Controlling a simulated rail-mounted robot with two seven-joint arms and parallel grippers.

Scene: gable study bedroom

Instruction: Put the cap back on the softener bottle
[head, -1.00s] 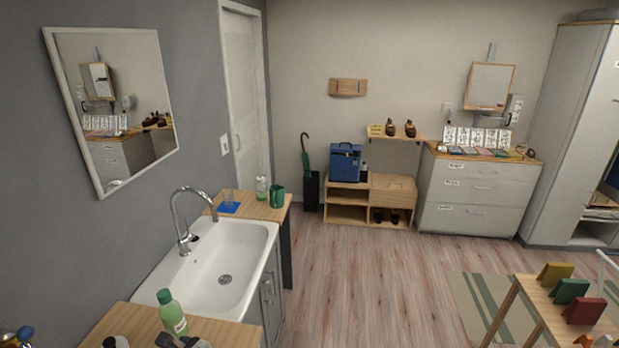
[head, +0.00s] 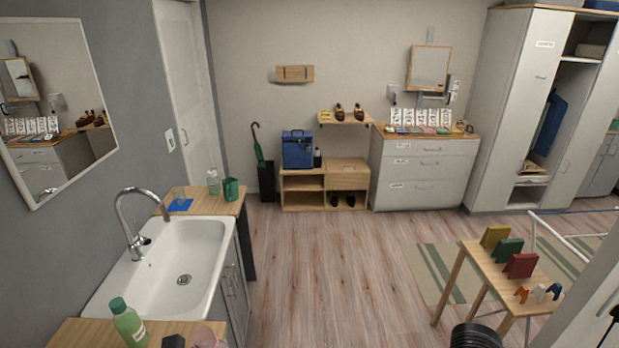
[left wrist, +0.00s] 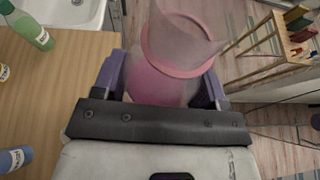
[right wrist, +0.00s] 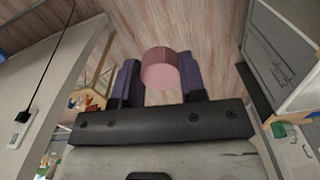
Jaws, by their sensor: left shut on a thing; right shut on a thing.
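In the left wrist view my left gripper (left wrist: 163,78) is shut on the pink softener bottle (left wrist: 160,88), with a jaw on each side. A pink rim and a pale, see-through part show beyond the jaws. In the right wrist view my right gripper (right wrist: 159,72) is shut on a pink round cap (right wrist: 160,66), which sticks out past the fingertips. The cap is apart from the bottle. In the head view a pinkish top, likely the bottle's (head: 208,337), shows at the bottom edge; the right gripper is out of view there.
A green bottle (head: 128,322) stands on the wooden counter (head: 80,335) left of the held bottle; a blue one (left wrist: 14,158) is also at the left. The white sink (head: 175,265) lies behind. A low wooden table (head: 470,262) with coloured items stands at right. The floor between is clear.

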